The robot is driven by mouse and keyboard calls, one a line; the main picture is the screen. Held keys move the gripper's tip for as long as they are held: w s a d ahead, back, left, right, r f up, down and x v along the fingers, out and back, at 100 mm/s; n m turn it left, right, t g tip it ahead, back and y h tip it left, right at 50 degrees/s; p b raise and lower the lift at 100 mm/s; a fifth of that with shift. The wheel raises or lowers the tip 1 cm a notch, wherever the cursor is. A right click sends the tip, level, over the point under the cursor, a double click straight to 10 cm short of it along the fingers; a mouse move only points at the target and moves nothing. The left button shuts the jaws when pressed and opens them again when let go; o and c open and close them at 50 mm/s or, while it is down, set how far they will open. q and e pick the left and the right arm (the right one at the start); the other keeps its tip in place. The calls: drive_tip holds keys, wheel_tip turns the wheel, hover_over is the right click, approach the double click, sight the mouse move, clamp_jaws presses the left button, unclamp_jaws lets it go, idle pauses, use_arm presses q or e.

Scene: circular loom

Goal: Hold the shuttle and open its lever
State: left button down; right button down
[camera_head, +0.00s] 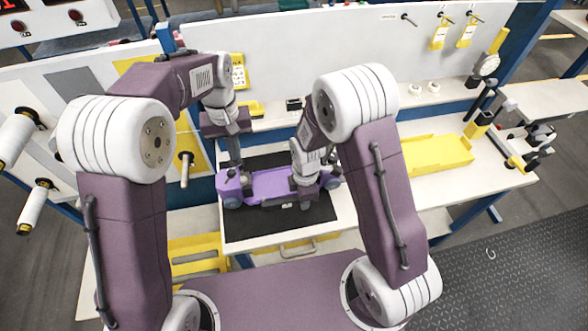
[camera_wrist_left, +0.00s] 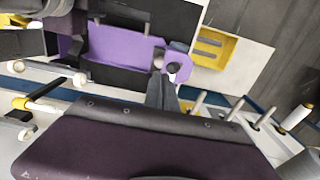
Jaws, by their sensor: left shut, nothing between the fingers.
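The purple shuttle (camera_head: 270,186) lies lengthwise on a black mat (camera_head: 280,226) on the bench; it also shows in the left wrist view (camera_wrist_left: 120,45). My left gripper (camera_head: 236,168) points down at the shuttle's left end; its fingers (camera_wrist_left: 162,92) are shut and empty, close beside a purple rounded end with a dark round centre (camera_wrist_left: 178,66). I cannot tell whether they touch it. My right gripper (camera_head: 306,198) is down at the shuttle's right part; its fingers are too small and covered to tell if they grip. The lever cannot be made out clearly.
A yellow tray (camera_head: 437,153) stands to the right on the bench, and a yellow bin (camera_head: 195,262) is at the lower left. White spools (camera_head: 32,207) hang on the left. A white back panel (camera_head: 330,45) rises behind the shuttle.

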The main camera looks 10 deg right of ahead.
sight(231, 173)
drive_tip(key=shift+s+f, duration=0.15)
drive_tip(key=shift+s, duration=0.05)
use_arm(q)
drive_tip(key=f, duration=0.9)
drive_tip(key=shift+s+d+f, duration=0.1)
drive_tip(key=shift+d+f, duration=0.05)
drive_tip(key=shift+d, duration=0.05)
drive_tip(key=shift+a, duration=0.1)
idle(1.5)
